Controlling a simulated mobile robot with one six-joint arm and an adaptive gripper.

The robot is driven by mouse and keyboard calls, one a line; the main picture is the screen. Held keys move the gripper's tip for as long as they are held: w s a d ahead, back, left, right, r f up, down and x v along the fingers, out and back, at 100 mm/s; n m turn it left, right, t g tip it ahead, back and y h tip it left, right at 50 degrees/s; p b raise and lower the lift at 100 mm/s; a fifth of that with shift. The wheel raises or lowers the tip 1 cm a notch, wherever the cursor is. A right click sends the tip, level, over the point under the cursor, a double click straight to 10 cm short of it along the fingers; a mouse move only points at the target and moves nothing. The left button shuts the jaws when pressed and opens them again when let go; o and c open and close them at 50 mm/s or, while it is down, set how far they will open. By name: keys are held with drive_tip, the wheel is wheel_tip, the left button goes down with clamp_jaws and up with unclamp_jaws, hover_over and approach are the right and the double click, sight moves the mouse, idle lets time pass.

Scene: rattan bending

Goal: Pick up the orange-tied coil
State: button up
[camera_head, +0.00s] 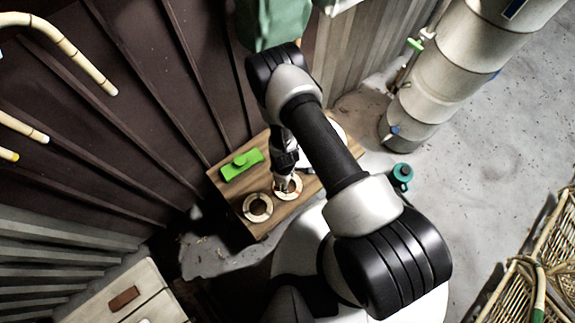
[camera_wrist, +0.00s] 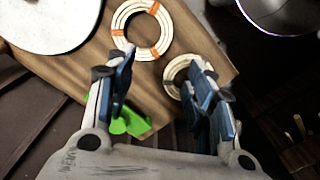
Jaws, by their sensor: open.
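The orange-tied coil (camera_wrist: 163,30) is a flat pale ring with orange ties, lying on the wooden tabletop (camera_wrist: 75,70) at the top of the wrist view. In the head view the coil (camera_head: 297,188) is the right one of two, partly covered by my gripper (camera_head: 285,180). My gripper (camera_wrist: 161,66) is open and empty, its fingers apart. In the wrist view the coil lies beyond the fingertips, not between them. A second pale coil (camera_wrist: 168,76) is partly hidden by the right finger; its tie colour is unclear. It lies at left in the head view (camera_head: 248,213).
A bright green object (camera_head: 242,165) lies on the table's left part. A white round disc (camera_wrist: 55,22) lies beyond the coils. A teal container (camera_head: 402,178) and a pale drum (camera_head: 430,90) stand on the floor. Dark ribbed panels stand close behind the table.

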drive_tip(key=b, duration=0.5)
hover_over(284, 195)
drive_tip(key=f, duration=1.2)
drive_tip(key=shift+s+d+f, duration=0.15)
drive_tip(key=shift+d+f, duration=0.05)
drive_tip(key=shift+d, duration=0.15)
drive_tip(key=shift+a+f+b, duration=0.2)
drive_tip(key=shift+f+b, duration=0.45)
drive_tip(key=shift+f, duration=0.85)
drive_tip(key=shift+a+f+b, duration=0.15)
drive_tip(key=shift+f+b, duration=0.45)
drive_tip(key=shift+f, duration=0.9)
drive_tip(key=c, duration=1.1)
drive_tip(key=shift+r, duration=0.2)
drive_tip(key=shift+c, duration=0.2)
